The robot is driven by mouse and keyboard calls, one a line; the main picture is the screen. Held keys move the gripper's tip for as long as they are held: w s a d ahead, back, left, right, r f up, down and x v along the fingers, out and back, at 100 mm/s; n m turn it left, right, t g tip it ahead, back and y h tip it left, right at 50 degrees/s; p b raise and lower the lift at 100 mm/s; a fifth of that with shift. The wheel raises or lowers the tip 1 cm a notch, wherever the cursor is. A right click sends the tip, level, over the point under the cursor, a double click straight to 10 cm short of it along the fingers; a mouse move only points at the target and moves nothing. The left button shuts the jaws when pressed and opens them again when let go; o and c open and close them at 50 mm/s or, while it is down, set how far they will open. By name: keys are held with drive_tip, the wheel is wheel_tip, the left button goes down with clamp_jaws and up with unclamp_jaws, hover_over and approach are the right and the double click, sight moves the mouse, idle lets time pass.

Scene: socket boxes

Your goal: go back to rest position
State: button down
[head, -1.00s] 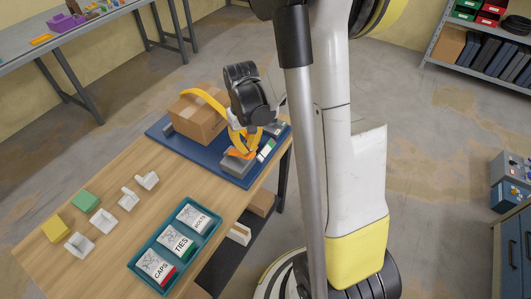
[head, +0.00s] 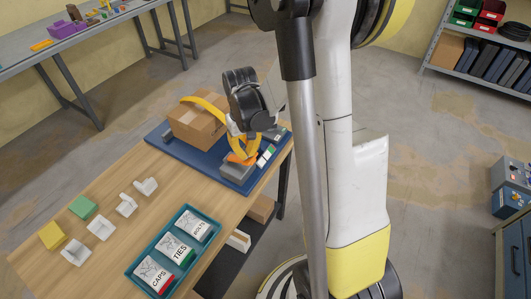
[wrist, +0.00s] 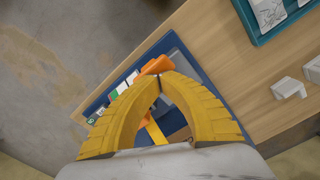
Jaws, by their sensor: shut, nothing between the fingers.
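My gripper (head: 243,155) has yellow fingers and is over the blue mat (head: 156,133) at the far end of the wooden table. In the wrist view my gripper (wrist: 159,77) has its fingertips together with nothing between them. An orange piece (wrist: 153,67) lies just beyond the fingertips, on a grey block. In the head view the orange piece is mostly behind the fingers, and the grey block (head: 236,172) shows below them. I cannot tell whether the fingertips touch the orange piece.
A cardboard box (head: 195,125) stands on the mat beside my gripper. A teal tray (head: 130,272) holds bags marked CAPS, TIES and BOLTS. Several white socket boxes (head: 100,227), a yellow block (head: 52,236) and a green block (head: 83,207) stand on the table's left part. The middle of the table is clear.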

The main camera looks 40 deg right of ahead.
wheel_tip(320, 180, up, 4)
drive_tip(key=shift+f+p, duration=0.25)
drive_tip(key=shift+p, duration=0.65)
drive_tip(key=shift+f, duration=0.15)
drive_tip(key=shift+f+b, duration=3.15)
drive_tip(key=shift+f, duration=0.35)
wheel_tip(320, 180, up, 7)
drive_tip(key=p, duration=0.5)
drive_tip(key=shift+r, duration=0.2)
drive_tip(key=shift+f, duration=0.1)
drive_tip(key=shift+f, duration=0.15)
